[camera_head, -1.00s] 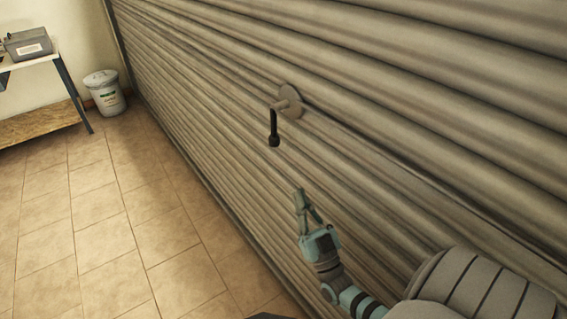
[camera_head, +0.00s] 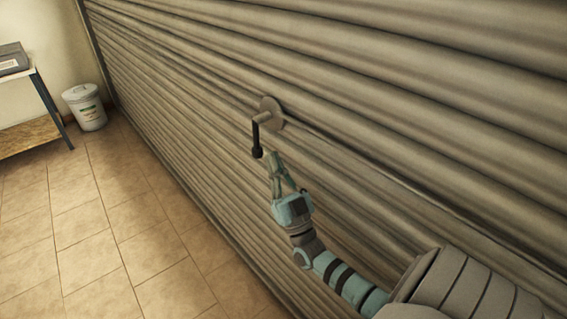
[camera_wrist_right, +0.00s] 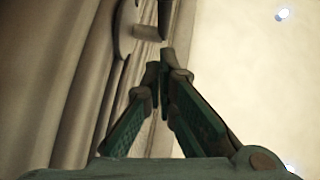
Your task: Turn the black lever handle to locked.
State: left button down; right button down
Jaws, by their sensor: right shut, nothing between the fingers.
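The black lever handle (camera_head: 256,140) hangs straight down from a round grey plate (camera_head: 272,112) on the corrugated shutter. My right gripper (camera_head: 271,158) is shut and empty. Its tips are just below and right of the handle's lower end in the head view; I cannot tell whether they touch it. In the right wrist view the closed fingertips (camera_wrist_right: 164,72) point up toward the grey plate (camera_wrist_right: 125,28). A dark piece of the handle (camera_wrist_right: 164,18) shows above the tips there. My left gripper is not in view.
The ribbed metal shutter (camera_head: 400,110) fills the right side. A white lidded drum (camera_head: 85,107) stands on the tiled floor near a table (camera_head: 50,108) with a grey box (camera_head: 12,58). The floor (camera_head: 110,220) left of the shutter is clear.

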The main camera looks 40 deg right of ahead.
jog(key=w, duration=0.2)
jog(key=w+d+b, duration=0.1)
jog(key=w, duration=0.1)
jog(key=shift+s, duration=0.1)
